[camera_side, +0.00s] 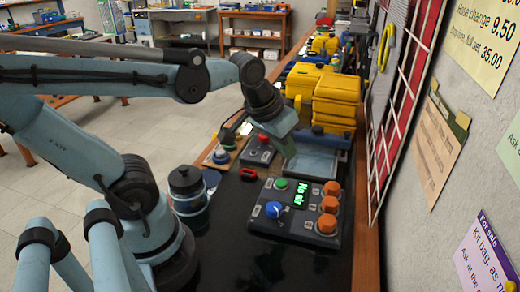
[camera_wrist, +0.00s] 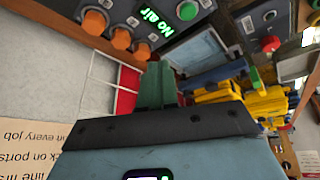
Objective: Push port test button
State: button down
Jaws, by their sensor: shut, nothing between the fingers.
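A dark control panel (camera_side: 262,222) lies on the black bench top. It has a green button (camera_side: 281,184), a blue knob (camera_side: 274,209), several orange knobs or buttons (camera_side: 329,205) and a display (camera_side: 300,194) reading "No air". The wrist view also shows the green button (camera_wrist: 187,10), the orange parts (camera_wrist: 121,38) and the display (camera_wrist: 153,23). Labels are too small to read, so I cannot tell which control is the port test button. My gripper (camera_wrist: 157,68) is shut and empty. In the side view my gripper (camera_side: 288,147) is above and behind the panel, apart from it.
A small box with a red button (camera_side: 263,139) sits behind the panel; the red button (camera_wrist: 270,43) shows in the wrist view. A grey tray (camera_side: 315,164) and yellow cases (camera_side: 336,98) stand further back. A dark jar (camera_side: 187,190) is left; a wall rack is right.

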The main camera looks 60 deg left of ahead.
aim_at(281, 182)
jog(key=w+a+r+n+g, duration=0.2)
jog(key=a+n+g, duration=0.3)
jog(key=n, duration=0.1)
jog(key=shift+w+a+r+n, duration=0.15)
jog(key=shift+w+r+n, duration=0.05)
jog(key=shift+w+n, duration=0.15)
notch_tip(281, 182, down, 14)
dwell(0.9)
jog(key=shift+f, duration=0.1)
jog(key=shift+f, duration=0.95)
jog(key=shift+r, duration=0.1)
notch_tip(281, 182, up, 14)
jog(key=shift+r, duration=0.2)
dwell(0.3)
